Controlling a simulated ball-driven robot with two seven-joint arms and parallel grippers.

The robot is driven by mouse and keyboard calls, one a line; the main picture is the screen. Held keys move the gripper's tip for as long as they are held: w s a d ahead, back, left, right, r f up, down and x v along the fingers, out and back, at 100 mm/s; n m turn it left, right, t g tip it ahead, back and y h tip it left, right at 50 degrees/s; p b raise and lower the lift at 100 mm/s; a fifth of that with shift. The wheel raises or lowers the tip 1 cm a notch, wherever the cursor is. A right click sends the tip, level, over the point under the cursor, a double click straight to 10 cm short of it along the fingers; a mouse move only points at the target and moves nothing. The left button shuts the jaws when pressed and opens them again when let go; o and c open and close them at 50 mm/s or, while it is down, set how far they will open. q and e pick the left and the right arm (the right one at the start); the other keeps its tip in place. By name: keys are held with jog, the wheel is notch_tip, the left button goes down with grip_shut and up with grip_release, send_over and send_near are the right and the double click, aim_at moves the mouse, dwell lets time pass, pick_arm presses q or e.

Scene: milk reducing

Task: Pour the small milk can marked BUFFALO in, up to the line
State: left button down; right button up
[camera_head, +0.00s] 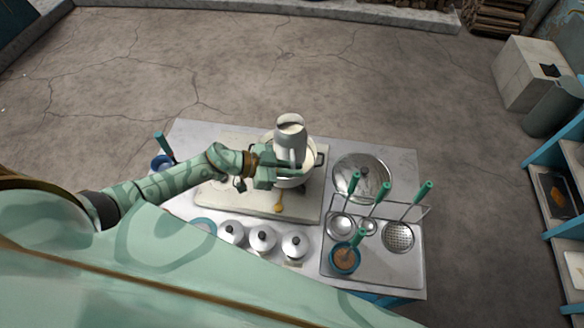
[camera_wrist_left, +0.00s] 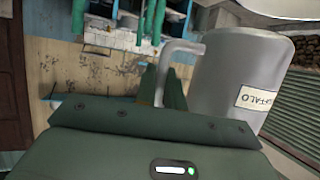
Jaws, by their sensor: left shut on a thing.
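The small milk can (camera_head: 289,146) is grey metal with a side handle, and its label reads BUFFALO, partly cut off, in the left wrist view (camera_wrist_left: 240,80). My left gripper (camera_head: 292,172) is shut on the can at its handle side and holds it over the pot (camera_head: 307,172). The can looks close to upright in the head view. The pot is wide and pale, and it stands on the stove top; the can and gripper hide much of it. The line inside the pot cannot be made out. My right gripper is not in view.
Several small lidded pots (camera_head: 263,239) stand along the near edge. A large steel lid (camera_head: 361,178) lies right of the pot. A rack tray (camera_head: 385,268) with green-handled ladles and skimmers fills the right front.

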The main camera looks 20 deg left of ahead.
pick_arm(q)
jog(key=shift+f+b, duration=0.6)
jog(key=shift+b, duration=0.15)
jog(key=shift+d+r+p, duration=0.1)
jog(key=shift+r+p, duration=0.2)
jog(key=shift+s+d+r+n+g+h+p, duration=0.15)
jog(key=shift+s+r+n+g+p, duration=0.2)
jog(key=shift+r+p, duration=0.2)
jog(key=shift+s+d+r+n+g+h+p, duration=0.15)
jog(key=shift+s+r+n+p, duration=0.1)
jog(key=shift+r+n+p, duration=0.25)
jog(key=shift+s+d+r+n, duration=0.1)
jog(key=shift+s+r+n, duration=0.05)
jog(key=shift+r+n, duration=0.25)
jog(key=shift+s+d+r+n+g+h, duration=0.15)
jog(key=shift+s+r+n+g+h, duration=0.1)
jog(key=shift+r+n+g+h, duration=0.3)
jog(key=shift+f+n+g+b, duration=0.35)
jog(key=shift+f+n+b, duration=0.4)
jog(key=shift+b, duration=0.45)
jog(key=shift+w+r+n+g+h+b, duration=0.15)
jog(key=shift+n+g+h+b, duration=0.25)
jog(key=shift+n+h+b, duration=0.6)
jog(key=shift+y, duration=0.25)
